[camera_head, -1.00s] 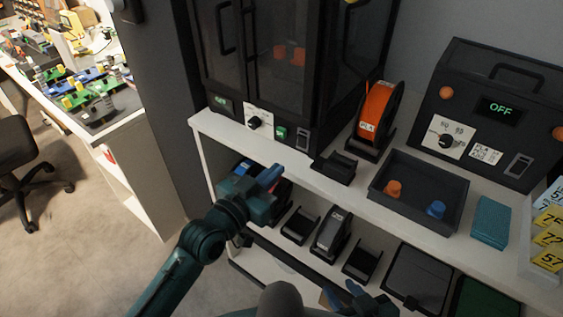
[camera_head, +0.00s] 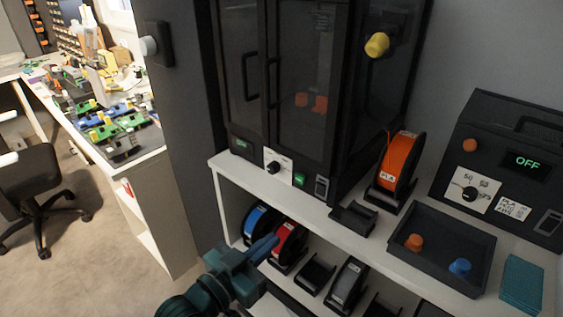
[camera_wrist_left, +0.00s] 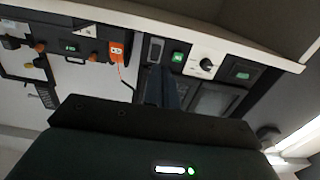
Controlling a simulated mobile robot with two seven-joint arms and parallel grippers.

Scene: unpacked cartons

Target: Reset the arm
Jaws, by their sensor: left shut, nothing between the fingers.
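My left gripper (camera_head: 262,247) is low in the head view, in front of the shelf unit, with its blue fingers together and nothing between them. The fingers point toward the lower shelf, near a red spool (camera_head: 287,243) and a blue spool (camera_head: 260,222); I cannot tell whether they touch anything. In the left wrist view the gripper (camera_wrist_left: 163,88) shows as a dark body with its narrow fingers in front of the cabinet. My right gripper is not in view now.
The white shelf (camera_head: 232,168) carries a dark glass-doored cabinet (camera_head: 300,100), an orange spool (camera_head: 398,165), a dark tray (camera_head: 440,272) with orange and blue pieces, and a box reading OFF (camera_head: 525,150). A cluttered workbench (camera_head: 140,165) and black chair (camera_head: 35,190) stand left over open floor.

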